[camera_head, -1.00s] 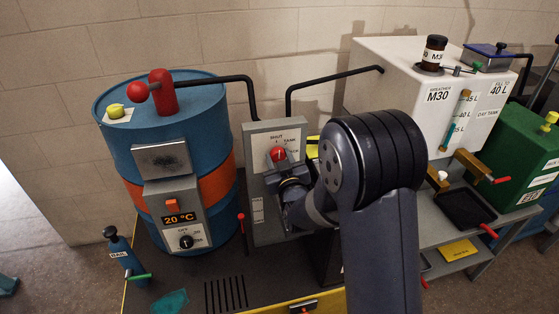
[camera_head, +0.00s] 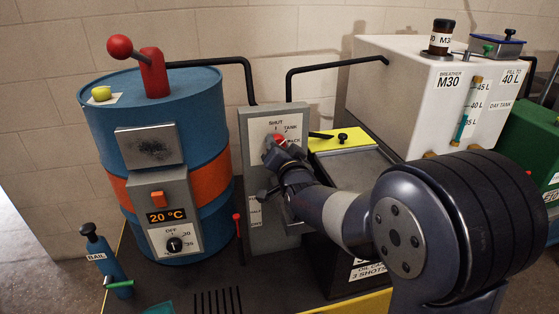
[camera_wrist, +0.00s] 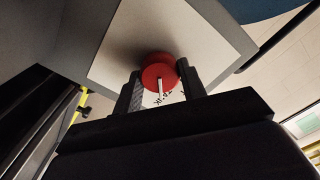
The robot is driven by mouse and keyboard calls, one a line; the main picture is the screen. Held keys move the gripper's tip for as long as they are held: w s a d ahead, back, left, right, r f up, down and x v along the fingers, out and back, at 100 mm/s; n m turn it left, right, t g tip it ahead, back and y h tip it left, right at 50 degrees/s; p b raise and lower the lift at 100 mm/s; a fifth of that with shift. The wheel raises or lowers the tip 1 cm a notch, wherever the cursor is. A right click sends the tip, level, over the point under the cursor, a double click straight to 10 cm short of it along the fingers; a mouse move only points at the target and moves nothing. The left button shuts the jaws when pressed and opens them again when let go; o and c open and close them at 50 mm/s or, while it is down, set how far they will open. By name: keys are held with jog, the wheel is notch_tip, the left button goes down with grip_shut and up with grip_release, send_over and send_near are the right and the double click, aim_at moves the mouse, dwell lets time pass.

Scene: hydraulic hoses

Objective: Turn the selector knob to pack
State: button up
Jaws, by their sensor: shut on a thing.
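The red selector knob (camera_head: 279,139) is on the white plate (camera_head: 262,127) of the grey upright panel. The plate has the words SHUT at top, TANK at upper right and PACK at right. In the wrist view the knob (camera_wrist: 159,72) is a red disc with a white pointer line, between my two dark fingers. My gripper (camera_wrist: 164,90) is shut on the knob, with a finger at each side. In the head view my gripper (camera_head: 277,150) covers the lower part of the knob, so its pointer direction against the labels cannot be told there.
A blue drum (camera_head: 205,134) with an orange band stands left of the panel. A white day tank (camera_head: 400,98) is further right. Black pipes (camera_head: 292,75) run above.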

jog(key=m+b, duration=1)
jog(key=shift+f+b, duration=0.15)
jog(key=shift+b, duration=0.25)
jog(key=o, duration=1)
jog(key=p+v, duration=0.1)
jog(key=v, duration=1)
jog(key=shift+w, duration=0.1)
